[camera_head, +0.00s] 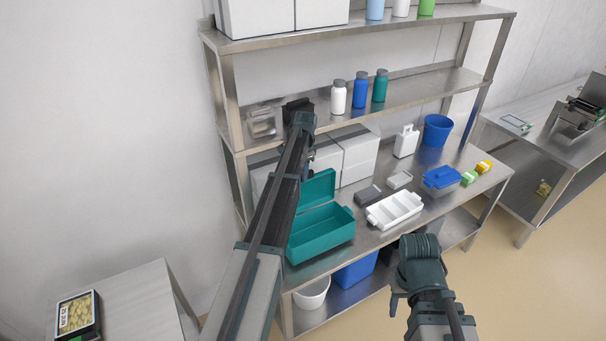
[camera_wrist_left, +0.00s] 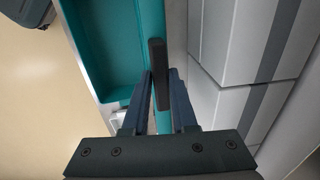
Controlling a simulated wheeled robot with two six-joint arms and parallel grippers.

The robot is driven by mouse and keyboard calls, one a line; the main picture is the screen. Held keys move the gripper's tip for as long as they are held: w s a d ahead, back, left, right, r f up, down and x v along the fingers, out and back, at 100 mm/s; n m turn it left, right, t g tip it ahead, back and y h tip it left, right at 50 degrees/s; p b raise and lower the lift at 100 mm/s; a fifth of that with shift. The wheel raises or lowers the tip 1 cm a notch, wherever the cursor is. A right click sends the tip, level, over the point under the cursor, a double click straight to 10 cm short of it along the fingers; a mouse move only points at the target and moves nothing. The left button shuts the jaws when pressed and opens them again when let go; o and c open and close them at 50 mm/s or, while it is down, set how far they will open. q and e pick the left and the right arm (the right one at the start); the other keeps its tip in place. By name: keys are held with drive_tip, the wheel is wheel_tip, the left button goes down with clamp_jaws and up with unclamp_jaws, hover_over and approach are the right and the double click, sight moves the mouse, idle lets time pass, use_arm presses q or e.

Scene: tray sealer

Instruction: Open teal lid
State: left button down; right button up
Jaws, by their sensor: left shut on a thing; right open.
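The teal box (camera_head: 322,238) stands on the steel workbench, its inside open to view. Its teal lid (camera_head: 318,188) stands raised at the back edge; it shows edge-on in the left wrist view (camera_wrist_left: 152,22). A black handle (camera_wrist_left: 158,72) sits on the lid. My left gripper (camera_wrist_left: 160,82) is shut on this handle, one finger on each side. In the head view my left arm hides its fingertips and part of the lid. My right gripper (camera_head: 418,265) is open in front of the bench, apart from the box; its fingers are hard to make out.
White boxes (camera_head: 357,155) stand close behind the lid. A white divided tray (camera_head: 394,210), a dark grey block (camera_head: 367,195) and a blue-lidded container (camera_head: 441,178) lie to the right. A shelf (camera_head: 400,95) with bottles hangs above.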

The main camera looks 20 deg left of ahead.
idle(0.7)
use_arm(q)
drive_tip(key=c, duration=0.8)
unclamp_jaws()
drive_tip(key=shift+w+a+f, duration=0.1)
drive_tip(key=shift+o, duration=0.2)
wheel_tip(320, 180, up, 16)
drive_tip(key=w+a+p, duration=0.1)
drive_tip(key=a+p, duration=0.1)
drive_tip(key=p, duration=1.3)
drive_tip(key=shift+w+a+f+p, duration=0.15)
drive_tip(key=shift+w+p, duration=0.15)
drive_tip(key=shift+w, duration=0.05)
wheel_tip(320, 180, up, 7)
drive_tip(key=p, duration=0.7)
drive_tip(key=shift+s+d+r, duration=0.15)
drive_tip(key=shift+d+r, duration=0.05)
drive_tip(key=shift+d, duration=0.05)
